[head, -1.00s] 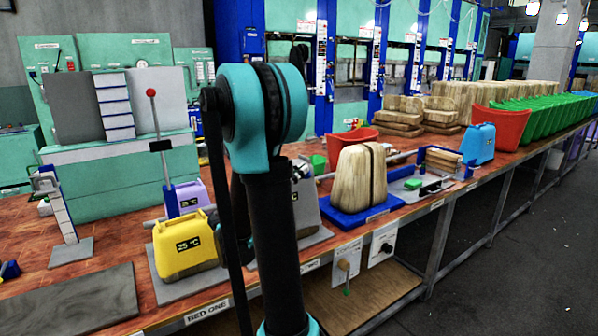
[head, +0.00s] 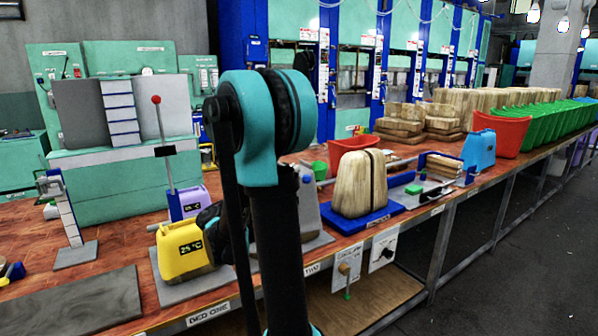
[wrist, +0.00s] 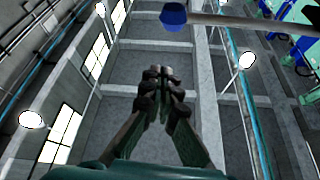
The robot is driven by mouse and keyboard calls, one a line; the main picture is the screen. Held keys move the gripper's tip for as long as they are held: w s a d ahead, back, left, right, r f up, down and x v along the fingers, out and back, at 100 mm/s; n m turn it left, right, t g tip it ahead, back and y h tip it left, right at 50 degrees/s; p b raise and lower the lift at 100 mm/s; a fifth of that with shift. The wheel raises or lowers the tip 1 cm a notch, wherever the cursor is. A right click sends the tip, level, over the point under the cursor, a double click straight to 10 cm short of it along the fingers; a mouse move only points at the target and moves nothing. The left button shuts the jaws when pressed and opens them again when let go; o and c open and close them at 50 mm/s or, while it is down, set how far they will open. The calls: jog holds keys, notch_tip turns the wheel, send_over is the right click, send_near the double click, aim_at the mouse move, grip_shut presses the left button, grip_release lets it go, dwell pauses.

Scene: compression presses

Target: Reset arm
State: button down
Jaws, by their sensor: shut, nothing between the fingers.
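My arm stands upright in the middle of the head view, its large teal and black joint at the top. A dark part, probably of my arm, shows beside the yellow container marked 25 °C; my gripper cannot be made out there. In the wrist view my gripper (wrist: 157,78) has its dark fingers together, with nothing between them. It points up toward the grey ceiling, clear of any object. My arm hides part of the bench behind it.
The yellow container (head: 183,255) and a wooden block (head: 352,188) on a blue base (head: 340,221) stand on the red-brown bench (head: 115,235). A lever with a red knob (head: 156,100) rises at left. Red bins (head: 495,133) and green bins stand far right. Open floor (head: 530,250) lies at right.

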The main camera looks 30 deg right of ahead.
jog(key=v, duration=0.7)
jog(key=s+d+f+n+t+y, duration=0.25)
jog(key=f+n+y, duration=0.35)
jog(key=f, duration=0.3)
jog(key=s+d+f+n+t+y, duration=0.1)
jog(key=s+d+f+n+y, duration=0.15)
jog(key=f+n+y, duration=0.55)
jog(key=s+a+f+n+t+y, duration=0.1)
jog(key=s+a+f+n+y, duration=0.1)
jog(key=a+f, duration=0.4)
jog(key=s+a+f+n+t+y, duration=0.1)
jog(key=s+a+f+n+y, duration=0.2)
jog(key=a, duration=1)
notch_tip(320, 180, down, 4)
jog(key=n+y, duration=0.2)
jog(key=y, duration=0.2)
jog(key=shift+s, duration=0.15)
